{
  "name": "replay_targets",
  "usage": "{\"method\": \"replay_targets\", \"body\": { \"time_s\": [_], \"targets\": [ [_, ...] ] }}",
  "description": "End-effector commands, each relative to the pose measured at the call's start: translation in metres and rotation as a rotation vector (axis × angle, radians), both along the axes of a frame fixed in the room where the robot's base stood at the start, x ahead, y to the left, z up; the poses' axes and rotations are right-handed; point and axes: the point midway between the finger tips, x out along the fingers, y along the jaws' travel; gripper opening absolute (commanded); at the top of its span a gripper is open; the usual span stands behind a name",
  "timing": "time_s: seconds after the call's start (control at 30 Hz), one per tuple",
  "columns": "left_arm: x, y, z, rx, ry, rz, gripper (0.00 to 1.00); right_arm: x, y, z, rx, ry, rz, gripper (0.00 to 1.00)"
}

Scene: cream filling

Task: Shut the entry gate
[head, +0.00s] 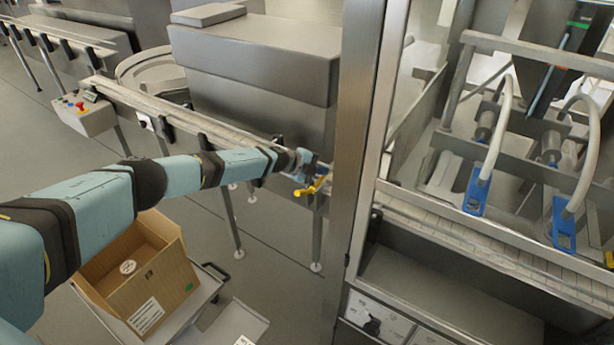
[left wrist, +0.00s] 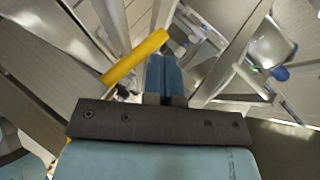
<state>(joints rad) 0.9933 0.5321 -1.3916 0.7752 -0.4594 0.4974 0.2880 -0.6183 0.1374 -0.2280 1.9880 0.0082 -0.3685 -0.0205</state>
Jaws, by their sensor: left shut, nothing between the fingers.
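A yellow bar-like handle (head: 311,188) sits at the conveyor beside the upright metal post, near the middle of the head view. I take it to be part of the entry gate; the gate's own panel and whether it is open cannot be made out. My left gripper (head: 312,171) is right by the yellow handle, partly overlapping it in this view. In the left wrist view the yellow handle (left wrist: 136,57) slants just left of the blue fingers (left wrist: 162,75). The fingers are shut together with nothing between them. Contact with the handle cannot be told. My right gripper is out of view.
A metal post (head: 357,130) stands just right of my left gripper. The conveyor rail (head: 170,112) runs from upper left towards it. An open cardboard box (head: 150,275) rests on a cart below my left arm. Filling nozzles with blue clips (head: 474,190) are at right.

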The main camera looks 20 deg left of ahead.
Motion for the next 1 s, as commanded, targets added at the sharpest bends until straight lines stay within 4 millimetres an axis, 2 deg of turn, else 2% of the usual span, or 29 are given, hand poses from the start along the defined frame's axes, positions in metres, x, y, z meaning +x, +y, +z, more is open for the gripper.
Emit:
{"method": "replay_targets", "body": {
  "time_s": [0.33, 0.87, 1.0],
  "targets": [
    [0.009, -0.001, -0.007, 0.017, 0.116, 0.0, 0.0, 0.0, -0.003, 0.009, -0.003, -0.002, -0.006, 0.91],
    [0.01, -0.001, -0.008, 0.018, 0.13, 0.0, 0.0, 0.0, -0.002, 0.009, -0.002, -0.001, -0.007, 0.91],
    [0.01, 0.0, -0.002, 0.017, 0.129, 0.0, 0.0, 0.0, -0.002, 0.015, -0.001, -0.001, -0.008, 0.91]
  ]
}}
